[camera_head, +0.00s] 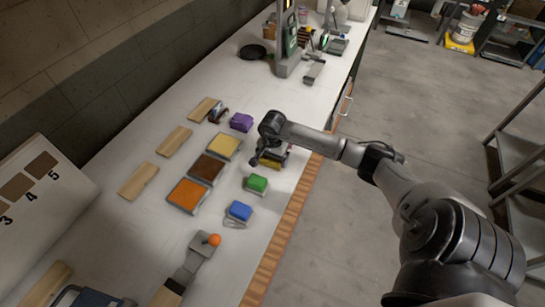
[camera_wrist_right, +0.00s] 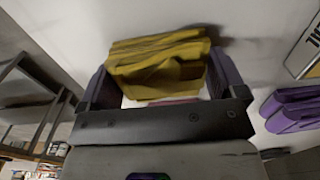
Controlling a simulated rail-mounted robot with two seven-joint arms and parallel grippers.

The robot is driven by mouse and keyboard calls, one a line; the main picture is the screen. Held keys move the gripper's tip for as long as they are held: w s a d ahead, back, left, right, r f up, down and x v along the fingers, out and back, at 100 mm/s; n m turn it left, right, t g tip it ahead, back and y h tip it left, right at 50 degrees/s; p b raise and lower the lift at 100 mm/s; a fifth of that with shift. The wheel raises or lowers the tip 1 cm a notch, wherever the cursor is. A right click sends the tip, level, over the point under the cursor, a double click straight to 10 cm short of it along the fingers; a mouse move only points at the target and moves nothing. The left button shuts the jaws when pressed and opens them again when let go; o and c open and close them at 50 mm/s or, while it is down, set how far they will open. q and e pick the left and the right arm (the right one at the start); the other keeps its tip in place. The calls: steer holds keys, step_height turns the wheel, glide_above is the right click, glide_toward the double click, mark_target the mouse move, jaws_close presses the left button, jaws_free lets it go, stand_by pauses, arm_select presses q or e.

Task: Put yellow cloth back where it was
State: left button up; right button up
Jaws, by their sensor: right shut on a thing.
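The yellow cloth (camera_wrist_right: 158,62) is folded and sits between the two fingers of my right gripper (camera_wrist_right: 163,85) in the right wrist view. In the head view, my right gripper (camera_head: 268,158) is over the right part of the bench, and a strip of yellow cloth (camera_head: 271,165) shows below it. The gripper is shut on the cloth. The arm hides most of the cloth there, and I cannot tell whether the cloth touches what lies under it. My left gripper is not in view.
On the white bench (camera_head: 135,225), a green cloth (camera_head: 257,183) and a blue cloth (camera_head: 239,211) lie nearer the camera. A purple cloth (camera_head: 241,122) lies beyond. Yellow (camera_head: 224,146), brown (camera_head: 207,169) and orange (camera_head: 187,195) trays stand to the left. The wooden front edge is close on the right.

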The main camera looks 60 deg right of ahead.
steer(key=shift+f, duration=0.1)
steer(key=o, duration=0.5)
steer(key=shift+o, duration=0.2)
step_height(320, 180, up, 12)
steer(key=shift+r, duration=0.2)
stand_by(0.4)
